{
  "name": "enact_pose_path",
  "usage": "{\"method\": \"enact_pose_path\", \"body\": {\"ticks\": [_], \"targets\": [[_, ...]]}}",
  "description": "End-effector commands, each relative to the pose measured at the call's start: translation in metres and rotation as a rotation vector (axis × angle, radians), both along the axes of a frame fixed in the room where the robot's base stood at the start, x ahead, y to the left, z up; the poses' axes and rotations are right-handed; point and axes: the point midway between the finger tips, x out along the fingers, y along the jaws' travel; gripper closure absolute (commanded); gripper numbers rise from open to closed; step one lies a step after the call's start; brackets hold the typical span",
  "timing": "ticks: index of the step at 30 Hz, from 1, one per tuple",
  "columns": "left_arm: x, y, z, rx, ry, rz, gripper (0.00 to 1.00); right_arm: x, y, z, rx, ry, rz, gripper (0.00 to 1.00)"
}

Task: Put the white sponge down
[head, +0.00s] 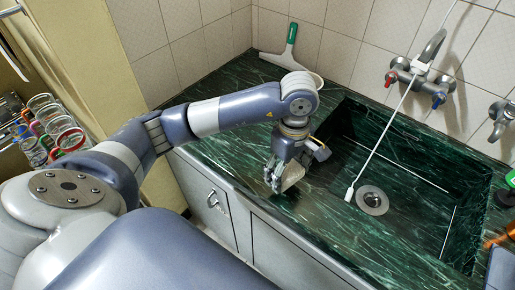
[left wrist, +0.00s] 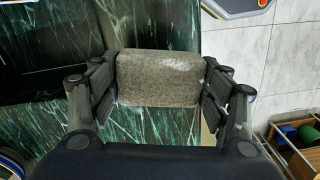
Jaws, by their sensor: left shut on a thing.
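The sponge (left wrist: 158,78) shows in the left wrist view as a pale, speckled grey-brown block. It sits between the two black fingers of my left gripper (left wrist: 160,92), which is shut on it. In the head view my left gripper (head: 282,180) points down over the green marble counter, near its front edge left of the sink basin. A whitish part of the sponge (head: 293,174) shows between the fingers there. I cannot tell whether the sponge touches the counter. My right gripper is not in view.
The sink basin (head: 425,190) lies right of the gripper, with a drain (head: 372,200) and a thin white hose crossing it. The counter (head: 222,152) left of the gripper is clear. Cabinet doors drop below its front edge.

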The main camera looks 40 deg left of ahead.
Motion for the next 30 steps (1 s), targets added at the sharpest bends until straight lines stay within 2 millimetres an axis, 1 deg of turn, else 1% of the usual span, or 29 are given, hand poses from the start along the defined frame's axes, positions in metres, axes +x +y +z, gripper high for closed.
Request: {"method": "enact_pose_path", "body": {"ticks": [1,3,5,8,11,14,21,24,30], "targets": [[0.004,-0.001,-0.003,-0.002,0.001,0.063,0.56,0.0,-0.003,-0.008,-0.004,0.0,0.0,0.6],[0.007,-0.001,-0.001,-0.003,0.002,0.133,0.56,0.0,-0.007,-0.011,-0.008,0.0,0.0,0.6],[0.009,0.0,0.0,-0.001,0.004,0.173,0.56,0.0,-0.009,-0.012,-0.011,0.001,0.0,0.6],[0.014,0.009,0.002,0.0,0.006,0.206,0.56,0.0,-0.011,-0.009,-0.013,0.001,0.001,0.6],[0.024,0.028,0.002,0.001,0.006,0.213,0.56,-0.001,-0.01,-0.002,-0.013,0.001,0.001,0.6],[0.036,0.052,0.0,0.0,0.007,0.212,0.56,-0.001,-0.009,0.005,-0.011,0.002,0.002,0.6],[0.064,0.106,-0.006,-0.001,0.006,0.207,0.56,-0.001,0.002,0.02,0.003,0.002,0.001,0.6],[0.073,0.122,-0.009,-0.002,0.005,0.205,0.56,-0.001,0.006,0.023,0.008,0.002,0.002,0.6],[0.081,0.137,-0.011,-0.002,0.004,0.202,0.56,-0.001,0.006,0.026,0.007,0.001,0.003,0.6]]}}
